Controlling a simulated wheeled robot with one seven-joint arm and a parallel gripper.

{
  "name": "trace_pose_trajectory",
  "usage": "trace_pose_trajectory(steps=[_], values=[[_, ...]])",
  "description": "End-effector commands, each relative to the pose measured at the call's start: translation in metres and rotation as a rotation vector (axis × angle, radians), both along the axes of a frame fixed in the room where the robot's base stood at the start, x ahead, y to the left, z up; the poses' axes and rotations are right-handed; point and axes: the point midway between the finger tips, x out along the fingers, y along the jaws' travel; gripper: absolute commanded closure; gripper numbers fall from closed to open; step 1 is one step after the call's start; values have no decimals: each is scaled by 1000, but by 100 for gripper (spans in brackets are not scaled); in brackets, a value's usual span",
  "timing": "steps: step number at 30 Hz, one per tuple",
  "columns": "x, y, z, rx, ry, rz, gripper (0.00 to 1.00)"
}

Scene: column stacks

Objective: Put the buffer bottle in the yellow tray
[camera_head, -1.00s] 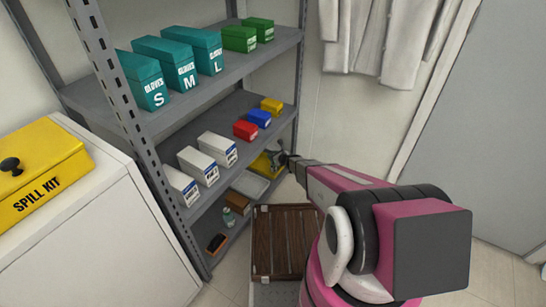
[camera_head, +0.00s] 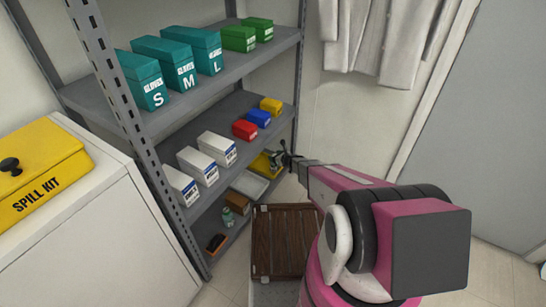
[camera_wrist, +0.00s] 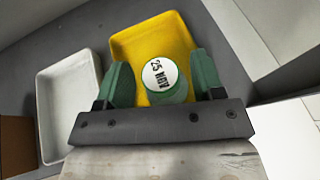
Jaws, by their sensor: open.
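In the wrist view a green bottle with a white cap marked "25 NOV" (camera_wrist: 162,78) stands between the two fingers of my gripper (camera_wrist: 160,59). The fingers are open, one on each side of it. The yellow tray (camera_wrist: 148,40) lies under and behind the bottle, which appears to be in its near part; the bottle's base is hidden. In the head view the yellow tray (camera_head: 259,165) is at the far end of a lower shelf, with my gripper (camera_head: 279,158) over it. Another small greenish bottle (camera_head: 228,217) stands nearer on the bottom shelf.
A white tray (camera_head: 250,184) sits beside the yellow one, with a brown box (camera_head: 239,205) nearby. Boxes fill the shelf above, close over my gripper. A rack post (camera_head: 297,90) stands at the right.

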Motion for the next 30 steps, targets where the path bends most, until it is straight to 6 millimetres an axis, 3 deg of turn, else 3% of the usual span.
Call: trace_pose_trajectory(steps=[9, 17, 23, 30], values=[[-48, -39, 27, -1, 1, -3, 38], [-69, -55, 42, -15, -10, 17, 38], [-92, -42, 88, -181, -112, 209, 38], [-152, -28, 168, -538, -318, 647, 38]])
